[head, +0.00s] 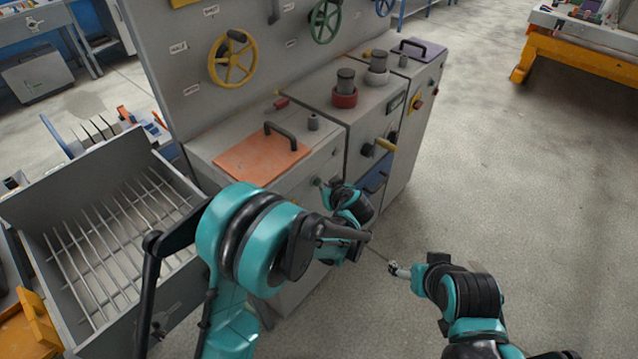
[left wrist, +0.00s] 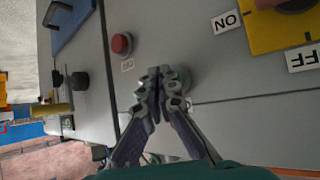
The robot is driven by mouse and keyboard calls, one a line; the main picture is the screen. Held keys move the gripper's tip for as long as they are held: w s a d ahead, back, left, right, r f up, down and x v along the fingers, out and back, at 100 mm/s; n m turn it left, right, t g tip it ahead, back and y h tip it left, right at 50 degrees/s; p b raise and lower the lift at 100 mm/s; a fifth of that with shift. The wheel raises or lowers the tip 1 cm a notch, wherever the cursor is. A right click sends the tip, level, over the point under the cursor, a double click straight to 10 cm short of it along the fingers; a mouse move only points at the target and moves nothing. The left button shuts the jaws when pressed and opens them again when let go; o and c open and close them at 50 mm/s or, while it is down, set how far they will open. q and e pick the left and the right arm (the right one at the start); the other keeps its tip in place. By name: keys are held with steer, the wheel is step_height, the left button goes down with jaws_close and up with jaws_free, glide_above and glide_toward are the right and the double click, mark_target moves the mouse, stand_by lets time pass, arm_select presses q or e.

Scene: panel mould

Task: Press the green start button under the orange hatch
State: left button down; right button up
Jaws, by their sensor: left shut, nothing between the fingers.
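The orange hatch (head: 262,152) lies flat and closed on top of the grey cabinet, with a black handle on it. My left gripper (head: 322,184) is at the cabinet's front face, below and right of the hatch. In the left wrist view my left gripper (left wrist: 158,76) is shut and empty, its tips close to the panel. The green button (left wrist: 184,80) shows just right of the fingertips, partly hidden by them. I cannot tell whether they touch it. My right gripper (head: 392,268) is low over the floor, away from the cabinet, too small to read.
A red button (left wrist: 121,44) sits left of the fingertips. A yellow switch plate (left wrist: 285,25) with ON and OFF labels is at the upper right. A tray with metal bars (head: 110,240) stands left of the cabinet. The floor (head: 520,160) to the right is clear.

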arm_select(q)
steer(key=shift+w+a, duration=0.3)
steer(key=shift+a, duration=0.05)
stand_by(0.6)
steer(key=shift+s, duration=0.1)
steer(key=shift+s+d, duration=0.45)
steer(key=shift+d, duration=0.25)
steer(key=s+d, duration=0.1)
steer(key=d, duration=0.1)
steer(key=s+d, duration=0.2)
steer(key=shift+b, duration=0.4)
stand_by(0.6)
